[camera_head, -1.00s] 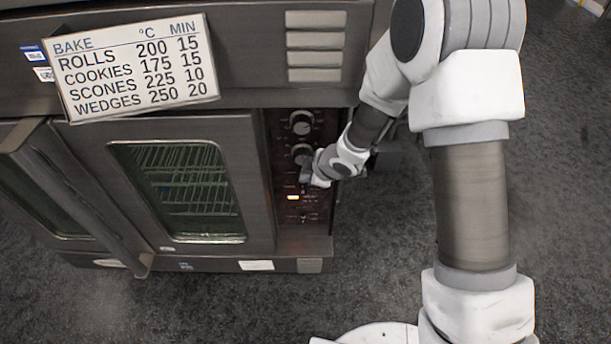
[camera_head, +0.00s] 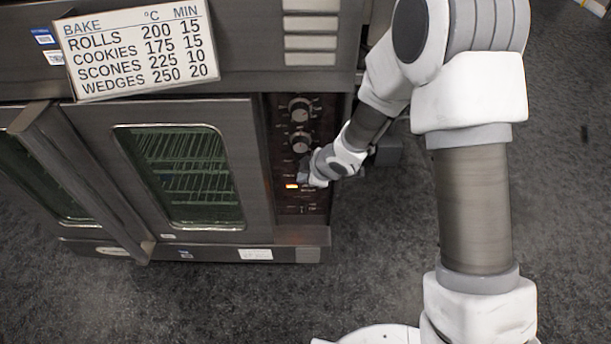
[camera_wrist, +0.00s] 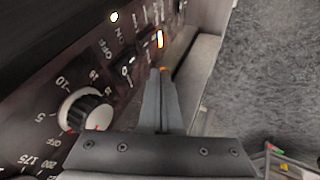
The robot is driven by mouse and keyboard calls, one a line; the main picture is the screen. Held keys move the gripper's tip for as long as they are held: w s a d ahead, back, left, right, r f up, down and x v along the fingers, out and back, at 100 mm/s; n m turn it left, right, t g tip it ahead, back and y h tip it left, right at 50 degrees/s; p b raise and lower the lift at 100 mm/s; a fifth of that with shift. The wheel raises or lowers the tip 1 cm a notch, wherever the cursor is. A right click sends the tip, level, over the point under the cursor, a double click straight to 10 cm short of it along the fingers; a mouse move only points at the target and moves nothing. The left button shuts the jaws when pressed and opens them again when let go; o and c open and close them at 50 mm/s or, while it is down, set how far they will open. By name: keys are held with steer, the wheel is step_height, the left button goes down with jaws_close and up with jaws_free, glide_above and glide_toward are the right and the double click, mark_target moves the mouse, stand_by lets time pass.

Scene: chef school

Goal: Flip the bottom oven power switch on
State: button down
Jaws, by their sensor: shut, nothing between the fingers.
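The oven's dark control panel (camera_head: 288,208) runs down the right of the oven front (camera_head: 255,180). A small dark switch (camera_wrist: 127,68) sits beside ON and OFF labels in the wrist view; its exact position is hard to tell. In the head view my gripper (camera_head: 304,177) hides part of the panel just above the lamp.
Two round knobs (camera_head: 300,109) (camera_head: 300,141) sit above my gripper; a dial (camera_wrist: 85,110) shows large in the wrist view. A baking chart (camera_head: 138,50) hangs at upper left. A door handle (camera_head: 80,180) sticks out at left. Floor (camera_head: 370,240) is open at right.

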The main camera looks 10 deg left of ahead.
steer(key=s+f+p+v, duration=0.1)
steer(key=s+p+v, duration=0.1)
steer(key=v, duration=0.8)
steer(key=shift+d+p, duration=0.2)
steer(key=shift+p, duration=0.55)
steer(key=shift+f, duration=0.1)
